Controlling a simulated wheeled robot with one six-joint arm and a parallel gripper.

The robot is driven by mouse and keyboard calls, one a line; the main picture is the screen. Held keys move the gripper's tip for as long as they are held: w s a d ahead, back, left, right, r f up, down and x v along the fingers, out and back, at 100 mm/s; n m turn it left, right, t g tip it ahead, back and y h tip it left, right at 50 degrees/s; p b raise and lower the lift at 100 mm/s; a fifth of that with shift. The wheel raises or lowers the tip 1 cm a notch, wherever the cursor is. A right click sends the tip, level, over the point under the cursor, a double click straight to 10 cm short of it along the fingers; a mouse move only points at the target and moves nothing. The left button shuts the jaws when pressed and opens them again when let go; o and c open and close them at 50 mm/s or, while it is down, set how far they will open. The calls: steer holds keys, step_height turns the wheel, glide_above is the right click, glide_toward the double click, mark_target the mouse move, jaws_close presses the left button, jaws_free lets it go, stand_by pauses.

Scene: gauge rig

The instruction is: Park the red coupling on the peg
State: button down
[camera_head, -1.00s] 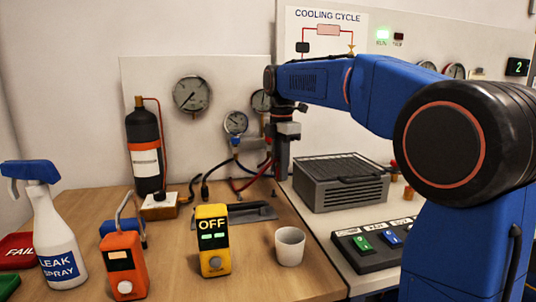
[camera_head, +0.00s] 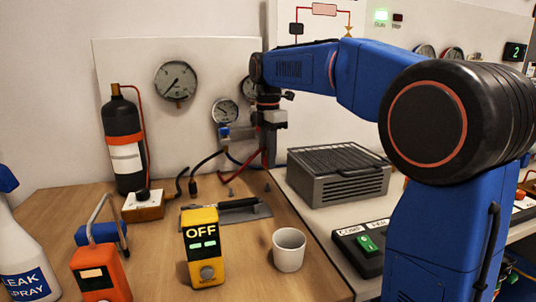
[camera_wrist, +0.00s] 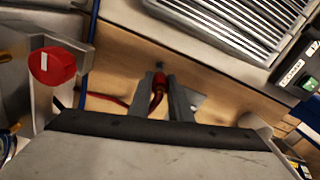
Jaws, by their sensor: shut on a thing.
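My gripper (camera_wrist: 159,96) is shut on the red coupling (camera_wrist: 158,84), which shows between the two grey fingers in the wrist view. A red hose (camera_wrist: 105,98) runs off to the left from it. In the head view my gripper (camera_head: 267,150) points down in front of the back panel, above the wooden bench; the coupling itself is too small to tell there. A small grey stub, possibly the peg (camera_wrist: 159,65), stands just beyond the fingertips in the wrist view, apart from the coupling. Whether it is the peg I cannot tell for sure.
A grey finned unit (camera_head: 338,180) stands right of my gripper. A red knob (camera_wrist: 52,66) shows at left in the wrist view. Gauges (camera_head: 176,80) hang on the panel. A yellow meter (camera_head: 203,250), white cup (camera_head: 289,250) and black cylinder (camera_head: 123,145) stand on the bench.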

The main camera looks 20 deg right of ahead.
steer(key=shift+f, duration=2)
steer(key=shift+f, duration=1.35)
steer(key=c, duration=1.2)
jaws_free()
step_height(320, 180, up, 17)
steer(key=shift+f, duration=0.15)
steer(key=shift+r, duration=0.35)
steer(key=shift+s, duration=0.15)
